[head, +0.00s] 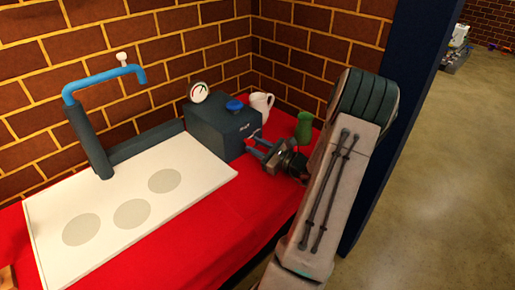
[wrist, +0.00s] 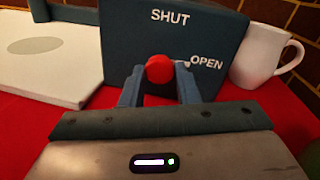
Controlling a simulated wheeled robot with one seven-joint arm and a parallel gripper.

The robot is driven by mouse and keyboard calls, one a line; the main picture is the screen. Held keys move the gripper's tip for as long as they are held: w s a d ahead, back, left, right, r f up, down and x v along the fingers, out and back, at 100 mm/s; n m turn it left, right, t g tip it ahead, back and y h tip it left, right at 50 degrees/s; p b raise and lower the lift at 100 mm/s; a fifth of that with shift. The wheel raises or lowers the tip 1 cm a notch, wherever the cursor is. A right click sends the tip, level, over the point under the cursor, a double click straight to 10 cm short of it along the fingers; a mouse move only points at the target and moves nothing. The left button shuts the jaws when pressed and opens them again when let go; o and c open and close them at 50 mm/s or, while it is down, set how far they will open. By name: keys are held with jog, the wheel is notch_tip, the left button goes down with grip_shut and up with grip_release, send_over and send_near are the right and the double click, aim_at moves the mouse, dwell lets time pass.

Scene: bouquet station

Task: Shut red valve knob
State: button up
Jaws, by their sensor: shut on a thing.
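The red valve knob (wrist: 159,69) is on the front of a dark box (wrist: 125,45), in the middle of the wrist view. White lettering on the box reads SHUT above the knob and OPEN to its right. A small pale piece shows just right of the knob, on the OPEN side; I cannot tell if it is a pointer. My gripper (wrist: 160,75) has one finger on each side of the knob and is shut on it. In the head view my gripper (head: 258,147) reaches the front of the box (head: 222,128), and the knob is hidden there.
A gauge (head: 199,92) and a blue knob (head: 234,105) are on the box. A white board (head: 130,200) with grey discs and a blue pipe (head: 103,77) are to the left, on the red table (head: 190,240).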

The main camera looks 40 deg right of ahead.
jog(key=n+b, duration=0.2)
jog(key=b, duration=0.1)
jog(key=n+b, duration=0.1)
jog(key=n, duration=0.1)
jog(key=shift+a+f+g, duration=0.1)
jog(key=shift+f+g, duration=0.15)
jog(key=shift+g, duration=0.05)
jog(key=n+h+b, duration=0.1)
jog(key=n+b, duration=0.3)
jog(key=b, duration=0.3)
jog(key=n+h+b, duration=0.1)
jog(key=n+b, duration=0.3)
jog(key=b, duration=0.6)
jog(key=shift+a+n+g+b, duration=0.1)
jog(key=shift+n+g+b, duration=0.2)
jog(key=shift+n+b, duration=0.1)
jog(key=n+b, duration=0.1)
jog(key=b, duration=0.2)
jog(key=shift+r+n, duration=0.15)
jog(key=shift+n, duration=0.15)
jog(key=shift+r+n+h+b, duration=0.15)
jog(key=shift+n+h+b, duration=0.2)
jog(key=shift+b, duration=0.9)
jog(key=shift+r+n+b, duration=0.15)
jog(key=shift+n+b, duration=0.1)
jog(key=shift+b, duration=0.05)
jog(key=o, duration=1)
jog(key=shift+c, duration=0.2)
